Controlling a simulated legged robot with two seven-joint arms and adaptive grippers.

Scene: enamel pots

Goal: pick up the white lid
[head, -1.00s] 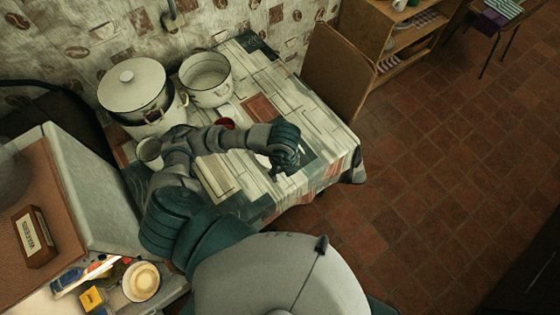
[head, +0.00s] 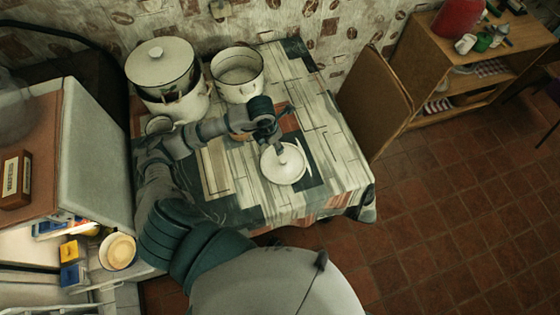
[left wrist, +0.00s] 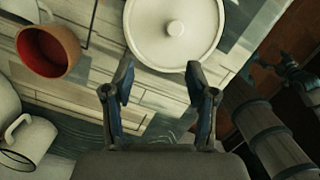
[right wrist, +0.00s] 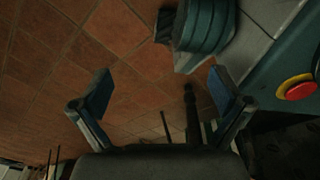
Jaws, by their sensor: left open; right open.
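The white lid (head: 291,174) lies flat on the patterned tablecloth, its round knob facing up. It also shows at the top of the left wrist view (left wrist: 150,40), its upper edge cut off. My left gripper (head: 276,143) is open and empty at the lid's far side. In the left wrist view, its spread fingertips (left wrist: 160,76) point towards the lid's near rim, with nothing between them. Whether they touch it, I cannot tell. Another white lid (head: 160,62) sits on the large pot. My right gripper (right wrist: 158,90) is open and empty, seen against the floor.
The large pot (head: 178,106) and an open white pot (head: 238,77) stand at the back of the table.

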